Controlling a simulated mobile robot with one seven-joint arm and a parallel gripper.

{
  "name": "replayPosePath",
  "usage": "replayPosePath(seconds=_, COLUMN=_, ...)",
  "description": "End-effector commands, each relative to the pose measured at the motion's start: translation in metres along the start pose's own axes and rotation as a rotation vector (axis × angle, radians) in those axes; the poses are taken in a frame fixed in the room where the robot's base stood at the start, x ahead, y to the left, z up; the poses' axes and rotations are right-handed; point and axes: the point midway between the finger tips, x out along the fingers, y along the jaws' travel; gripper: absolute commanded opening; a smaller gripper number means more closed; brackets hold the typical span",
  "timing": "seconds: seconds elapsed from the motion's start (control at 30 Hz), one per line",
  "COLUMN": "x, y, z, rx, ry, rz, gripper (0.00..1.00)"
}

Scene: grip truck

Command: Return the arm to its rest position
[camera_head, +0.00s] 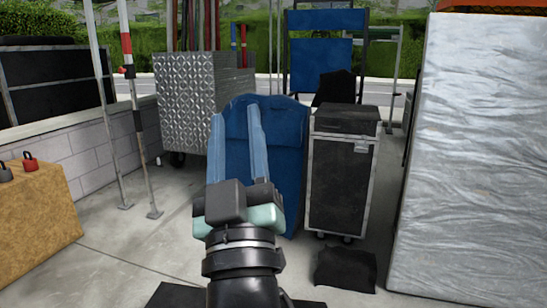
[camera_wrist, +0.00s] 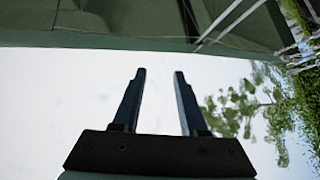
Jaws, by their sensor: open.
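My gripper (camera_head: 235,112) points up and away in the middle of the head view, its two long fingers apart with nothing between them. Behind it stands a blue padded piece (camera_head: 288,170), partly hidden by the fingers and wrist. In the wrist view my gripper (camera_wrist: 160,72) is open and empty. Its fingers show against bright sky, with a dark green canopy along the top and foliage at the right.
A black wheeled case (camera_head: 340,190) stands right of my gripper, with a black bag (camera_head: 345,270) on the floor before it. A silver wrapped block (camera_head: 465,170) fills the right. A diamond-plate cart (camera_head: 185,100), poles (camera_head: 135,110) and a wooden box (camera_head: 38,215) stand left. Concrete floor (camera_head: 120,265) is clear.

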Motion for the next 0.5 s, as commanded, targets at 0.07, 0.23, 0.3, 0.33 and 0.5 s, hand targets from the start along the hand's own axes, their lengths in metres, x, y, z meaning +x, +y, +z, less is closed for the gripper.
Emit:
replayPosePath(seconds=0.07, x=0.014, y=0.031, z=-0.062, rx=0.06, ry=0.044, rz=0.031, gripper=0.42)
replayPosePath(seconds=0.23, x=0.012, y=0.081, z=-0.155, rx=0.197, ry=0.109, rz=0.093, gripper=0.42)
replayPosePath(seconds=0.3, x=0.006, y=0.1, z=-0.191, rx=0.256, ry=0.139, rz=0.121, gripper=0.42)
replayPosePath(seconds=0.33, x=0.005, y=0.107, z=-0.203, rx=0.277, ry=0.147, rz=0.13, gripper=0.42)
replayPosePath(seconds=0.5, x=0.037, y=0.115, z=-0.228, rx=0.271, ry=0.131, rz=0.122, gripper=0.42)
